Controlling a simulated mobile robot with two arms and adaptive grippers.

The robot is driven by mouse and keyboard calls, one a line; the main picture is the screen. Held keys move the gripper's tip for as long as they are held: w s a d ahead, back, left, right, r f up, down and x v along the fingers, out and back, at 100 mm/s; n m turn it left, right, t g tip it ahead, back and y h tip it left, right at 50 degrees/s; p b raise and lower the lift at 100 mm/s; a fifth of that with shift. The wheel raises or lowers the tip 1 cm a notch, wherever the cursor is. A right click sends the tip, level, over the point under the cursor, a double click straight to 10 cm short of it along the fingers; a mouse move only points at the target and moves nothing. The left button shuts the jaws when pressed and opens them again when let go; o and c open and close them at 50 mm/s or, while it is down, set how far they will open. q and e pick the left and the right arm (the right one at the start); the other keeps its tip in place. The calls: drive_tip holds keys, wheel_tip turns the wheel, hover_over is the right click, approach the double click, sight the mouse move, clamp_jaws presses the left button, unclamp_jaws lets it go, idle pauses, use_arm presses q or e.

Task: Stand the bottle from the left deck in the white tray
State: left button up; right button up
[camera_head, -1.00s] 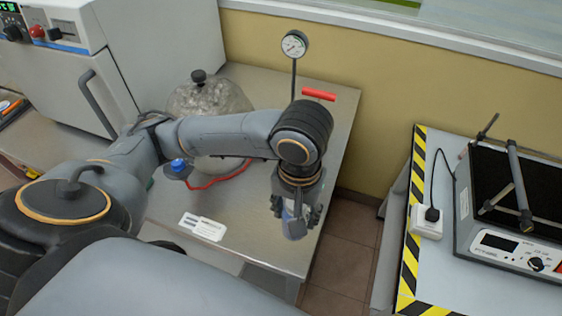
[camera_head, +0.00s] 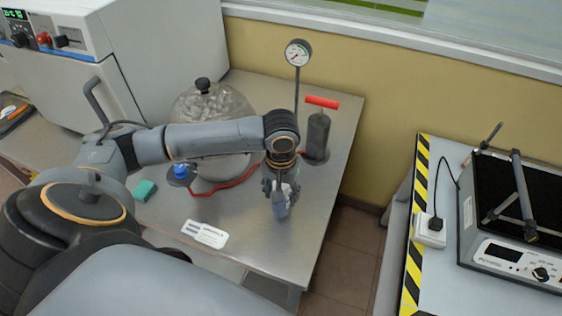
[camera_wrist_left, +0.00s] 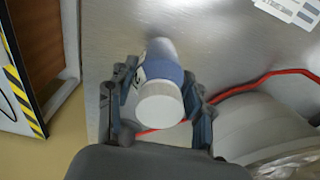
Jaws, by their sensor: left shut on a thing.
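My left gripper (camera_head: 281,190) is shut on a small bottle (camera_head: 281,208) over the right part of the steel table (camera_head: 240,250). In the left wrist view the gripper (camera_wrist_left: 155,110) has one finger on each side of the bottle (camera_wrist_left: 163,68), which has a white round end facing the camera and a blue band around its body. I cannot tell whether the bottle's far end touches the table. No white tray is in view. My right gripper is not in view.
A glass vacuum chamber (camera_head: 212,108) with a red hose, a gauge (camera_head: 298,52) on a post and a red-handled hand pump (camera_head: 318,135) stand behind. A label card (camera_head: 204,234) lies in front. A floor gap separates the right bench (camera_head: 395,285), which holds a black-topped device (camera_head: 515,215).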

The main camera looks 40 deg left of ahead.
use_arm(q)
drive_tip(key=shift+f, duration=1)
drive_tip(key=shift+s+d+f, duration=0.1)
drive_tip(key=o, duration=1.4)
